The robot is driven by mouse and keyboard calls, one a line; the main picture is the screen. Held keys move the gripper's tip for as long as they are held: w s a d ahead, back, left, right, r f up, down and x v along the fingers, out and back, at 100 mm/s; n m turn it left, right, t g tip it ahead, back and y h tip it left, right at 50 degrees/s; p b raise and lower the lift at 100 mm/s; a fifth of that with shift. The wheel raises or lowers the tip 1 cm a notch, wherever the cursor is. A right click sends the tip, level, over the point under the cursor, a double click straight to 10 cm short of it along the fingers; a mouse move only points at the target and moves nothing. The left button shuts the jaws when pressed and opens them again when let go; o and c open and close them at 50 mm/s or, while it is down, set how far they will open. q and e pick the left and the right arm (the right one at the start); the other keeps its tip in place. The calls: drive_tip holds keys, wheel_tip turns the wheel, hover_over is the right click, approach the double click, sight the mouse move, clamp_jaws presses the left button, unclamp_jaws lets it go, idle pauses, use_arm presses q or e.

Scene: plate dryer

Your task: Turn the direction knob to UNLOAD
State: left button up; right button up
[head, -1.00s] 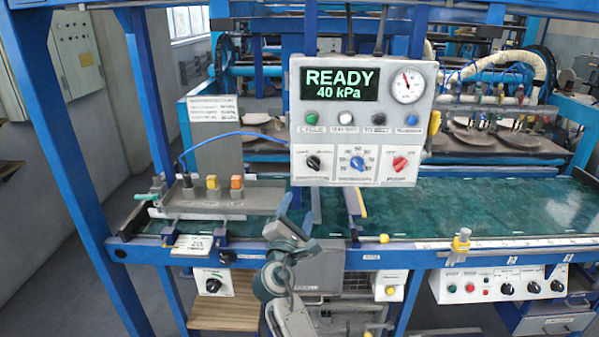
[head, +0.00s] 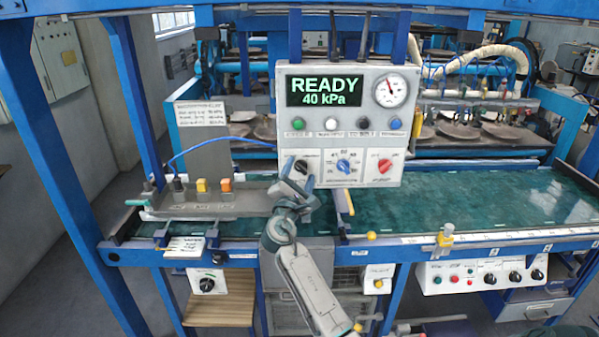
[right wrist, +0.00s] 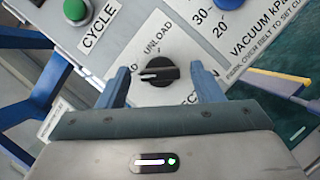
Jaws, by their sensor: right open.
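The direction knob (right wrist: 157,72) is black with a white pointer line, on the white plate of the control panel. In the right wrist view its pointer lies toward the left of the picture, while the UNLOAD label (right wrist: 158,36) is above it. In the head view the knob (head: 301,166) is at the panel's lower left. My left gripper is not in view.
The control panel (head: 390,143) reads READY, 40 kPa. A green CYCLE button (right wrist: 76,11) and the blue vacuum knob (head: 343,166) are near the direction knob. The green belt (head: 480,205) runs behind to the right. A grey tray (head: 225,204) stands at left.

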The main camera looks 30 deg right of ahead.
drive_tip(key=c, duration=1)
